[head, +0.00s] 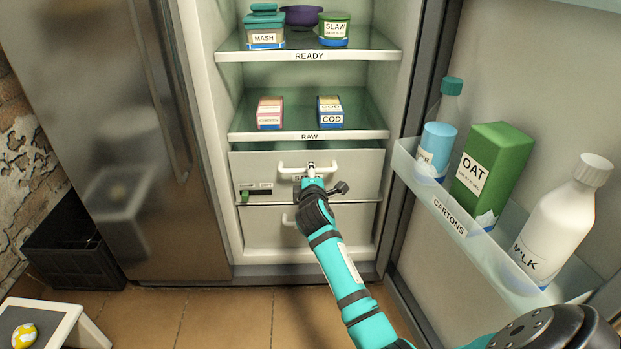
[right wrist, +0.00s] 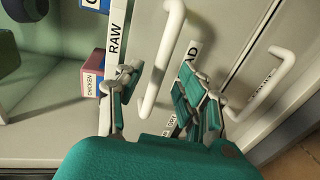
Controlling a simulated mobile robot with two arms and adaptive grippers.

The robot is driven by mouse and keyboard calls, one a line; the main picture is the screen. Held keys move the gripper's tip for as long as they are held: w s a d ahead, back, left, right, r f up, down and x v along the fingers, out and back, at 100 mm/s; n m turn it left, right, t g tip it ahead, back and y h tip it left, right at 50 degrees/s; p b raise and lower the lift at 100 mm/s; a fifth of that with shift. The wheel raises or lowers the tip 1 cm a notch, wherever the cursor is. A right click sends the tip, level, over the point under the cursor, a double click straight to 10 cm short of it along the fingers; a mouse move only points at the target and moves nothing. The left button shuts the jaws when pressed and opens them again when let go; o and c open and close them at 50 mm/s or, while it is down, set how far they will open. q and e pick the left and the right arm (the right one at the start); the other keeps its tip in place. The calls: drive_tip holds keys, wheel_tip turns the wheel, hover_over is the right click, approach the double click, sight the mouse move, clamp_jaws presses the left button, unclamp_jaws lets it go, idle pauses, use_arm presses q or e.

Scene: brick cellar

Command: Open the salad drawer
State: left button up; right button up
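Two pale drawers sit one above the other at the bottom of the open fridge. The upper drawer (head: 355,182) looks shut and has a white bar handle (head: 288,169). Its front label (right wrist: 193,48) is mostly covered by my gripper; only a final "D" reads clearly. The lower drawer (head: 260,233) also looks shut, and its handle (right wrist: 275,80) shows in the right wrist view. My right gripper (head: 309,168) is at the upper handle. In the right wrist view its fingers (right wrist: 158,92) are apart, with the upper handle (right wrist: 172,30) between them. My left gripper is out of view.
A small slider (head: 245,196) is on the upper drawer's left. The RAW shelf (head: 270,135) holds two cartons just above. The open door's rack (head: 425,190) with bottles and an OAT carton (head: 487,175) stands close right of my arm. Floor before the drawers is clear.

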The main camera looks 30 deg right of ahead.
drive_tip(key=shift+b+x, duration=0.55)
drive_tip(key=shift+x, duration=1.15)
clamp_jaws()
